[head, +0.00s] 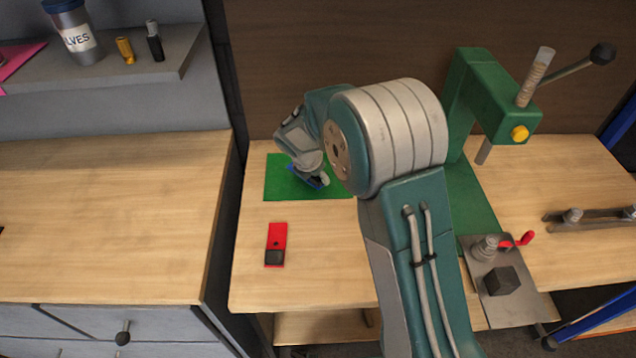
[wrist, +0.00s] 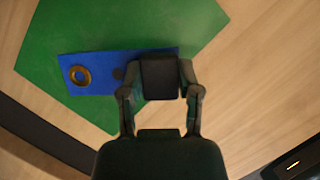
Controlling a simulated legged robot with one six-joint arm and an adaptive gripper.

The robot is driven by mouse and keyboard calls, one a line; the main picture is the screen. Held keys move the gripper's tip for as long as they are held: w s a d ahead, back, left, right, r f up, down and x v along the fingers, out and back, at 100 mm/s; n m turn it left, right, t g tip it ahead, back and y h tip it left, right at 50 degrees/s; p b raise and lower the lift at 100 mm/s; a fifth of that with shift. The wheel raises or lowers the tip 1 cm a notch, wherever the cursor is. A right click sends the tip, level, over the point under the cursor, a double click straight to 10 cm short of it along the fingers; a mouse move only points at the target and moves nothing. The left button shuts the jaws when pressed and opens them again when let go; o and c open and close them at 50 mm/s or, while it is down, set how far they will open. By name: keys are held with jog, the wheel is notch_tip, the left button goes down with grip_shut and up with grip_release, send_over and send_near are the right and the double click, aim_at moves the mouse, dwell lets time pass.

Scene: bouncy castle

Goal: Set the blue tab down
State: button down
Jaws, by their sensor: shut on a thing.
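The blue tab (wrist: 104,72) is a flat strip with a brass-coloured ring near its left end in the wrist view. My gripper (wrist: 160,80) is shut on the dark block at its other end. In the head view, the tab (head: 301,174) shows partly behind my gripper (head: 318,181), over the green mat (head: 283,183). The mat (wrist: 130,22) fills much of the wrist view beneath the tab. I cannot tell whether the tab touches the mat or hangs just above it.
A red tab (head: 278,236) with a dark block lies on the wooden bench in front of the mat. A green lever press (head: 480,100) stands to the right, with a metal plate (head: 497,287) before it. A grey-sided cabinet (head: 110,220) is at left. Bare wood surrounds the red tab.

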jog(key=shift+w+a+f, duration=0.15)
jog(key=shift+w+f, duration=0.1)
jog(key=shift+f, duration=1.55)
jog(key=shift+f, duration=0.1)
jog(key=shift+c, duration=1.5)
grip_release()
